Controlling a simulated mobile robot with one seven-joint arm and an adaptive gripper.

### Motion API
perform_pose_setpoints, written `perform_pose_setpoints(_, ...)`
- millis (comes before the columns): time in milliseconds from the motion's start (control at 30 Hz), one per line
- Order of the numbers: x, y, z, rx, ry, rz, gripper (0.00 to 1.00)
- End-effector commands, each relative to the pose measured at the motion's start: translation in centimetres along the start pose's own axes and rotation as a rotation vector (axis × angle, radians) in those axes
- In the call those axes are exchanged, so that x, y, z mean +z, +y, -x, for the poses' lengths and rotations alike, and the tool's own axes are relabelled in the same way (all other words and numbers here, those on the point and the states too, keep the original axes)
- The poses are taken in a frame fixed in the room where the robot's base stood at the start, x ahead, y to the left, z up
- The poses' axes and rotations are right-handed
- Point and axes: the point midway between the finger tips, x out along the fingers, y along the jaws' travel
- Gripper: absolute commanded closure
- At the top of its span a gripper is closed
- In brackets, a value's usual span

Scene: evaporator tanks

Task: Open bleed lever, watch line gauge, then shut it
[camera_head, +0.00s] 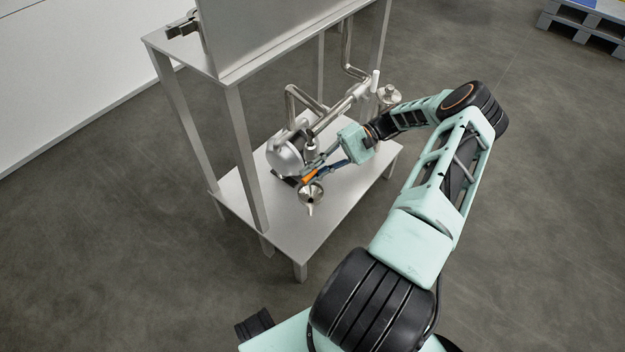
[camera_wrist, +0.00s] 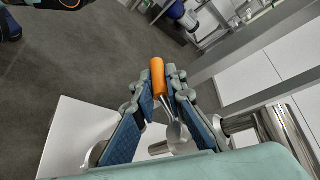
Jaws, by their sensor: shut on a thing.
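The bleed lever has an orange grip (camera_head: 309,175), seen in the head view at the pipework over the stand's lower shelf. In the wrist view the orange grip (camera_wrist: 157,79) stands between my fingertips, with its bare metal shank (camera_wrist: 173,128) running down toward the palm. My gripper (camera_head: 322,168) is shut on the lever; its blue-padded fingers (camera_wrist: 157,88) lie on both sides of it. I cannot make out the line gauge's face or needle in either view. The lever's valve body is largely hidden by my gripper.
A steel funnel-like cup (camera_head: 311,194) sits just below the lever. A rounded metal housing (camera_head: 284,158) and bent pipes (camera_head: 297,98) crowd the left and back. The stand's legs (camera_head: 246,165) rise nearby. The lower shelf (camera_head: 300,232) is bare in front.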

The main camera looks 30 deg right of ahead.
Motion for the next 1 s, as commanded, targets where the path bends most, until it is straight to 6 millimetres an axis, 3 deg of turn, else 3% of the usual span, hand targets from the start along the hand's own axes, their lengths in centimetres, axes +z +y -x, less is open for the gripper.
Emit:
perform_pose_setpoints(733,0.31,-0.57,0.16,-0.072,-0.054,-0.034,1.00)
perform_pose_setpoints(767,0.31,-0.58,0.16,-0.073,-0.054,-0.034,0.87)
perform_pose_setpoints(900,0.30,-0.54,0.14,-0.072,-0.053,-0.034,0.72)
perform_pose_setpoints(1000,0.29,-0.49,0.13,-0.071,-0.053,-0.034,0.71)
